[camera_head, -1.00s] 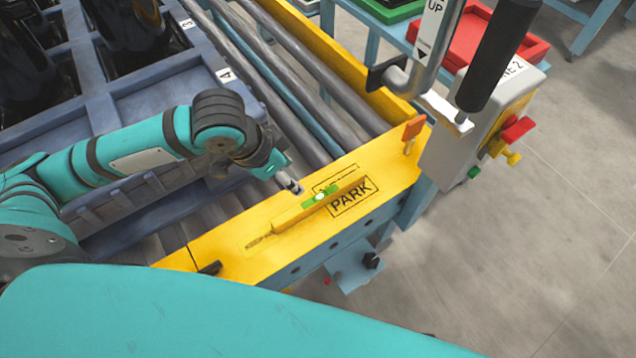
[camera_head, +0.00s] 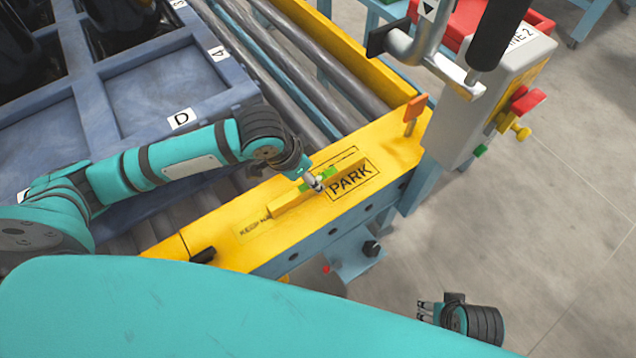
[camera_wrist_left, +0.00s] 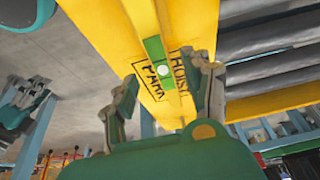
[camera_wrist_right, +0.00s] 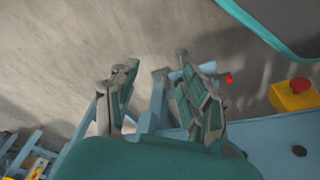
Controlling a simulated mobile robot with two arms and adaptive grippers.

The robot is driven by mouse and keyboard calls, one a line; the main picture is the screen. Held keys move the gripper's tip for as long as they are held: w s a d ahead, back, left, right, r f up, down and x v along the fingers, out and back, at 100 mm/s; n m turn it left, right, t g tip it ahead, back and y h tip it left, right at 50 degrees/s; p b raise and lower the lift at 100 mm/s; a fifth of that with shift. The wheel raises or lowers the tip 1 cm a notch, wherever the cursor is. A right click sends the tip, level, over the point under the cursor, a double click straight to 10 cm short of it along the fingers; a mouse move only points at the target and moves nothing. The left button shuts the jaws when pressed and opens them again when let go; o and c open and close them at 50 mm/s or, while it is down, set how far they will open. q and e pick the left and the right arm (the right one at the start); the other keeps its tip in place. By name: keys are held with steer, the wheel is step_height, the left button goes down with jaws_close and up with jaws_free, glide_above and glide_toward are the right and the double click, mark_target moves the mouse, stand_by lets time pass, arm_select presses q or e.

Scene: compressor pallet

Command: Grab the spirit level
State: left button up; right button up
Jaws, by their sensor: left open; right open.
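The spirit level (camera_head: 290,200) is a yellow bar with a green middle section. It lies on the yellow end beam (camera_head: 225,232) beside the PARK marking. My left gripper (camera_head: 314,183) is over the green middle of the level in the head view. In the left wrist view the level's green section (camera_wrist_left: 154,50) shows beyond and between the open fingers of my left gripper (camera_wrist_left: 165,95). Whether the fingers touch it I cannot tell. My right gripper (camera_head: 424,308) is at the lower right of the head view, above the floor. In the right wrist view my right gripper (camera_wrist_right: 155,95) is open and empty.
A grey control box (camera_head: 485,110) with a red button and a hoist handle stands right of the beam. An orange tab (camera_head: 414,108) rises from the beam. A blue pallet (camera_head: 130,140) and rollers lie behind. Open floor (camera_head: 560,240) is at right.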

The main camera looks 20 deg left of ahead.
arm_select(q)
steer(key=x, duration=0.1)
steer(key=b+x, duration=0.1)
steer(key=x, duration=0.1)
steer(key=shift+w+d+f, duration=0.1)
steer(key=shift+w+f, duration=0.05)
steer(key=shift+w, duration=0.15)
steer(key=shift+w+d+f, duration=0.1)
steer(key=shift+f, duration=0.15)
arm_select(e)
steer(key=v, duration=0.3)
steer(key=w+v, duration=0.1)
steer(key=v, duration=0.1)
steer(key=shift+s+r, duration=0.1)
steer(key=shift+r, duration=0.35)
arm_select(q)
steer(key=shift+c, duration=0.4)
jaws_close()
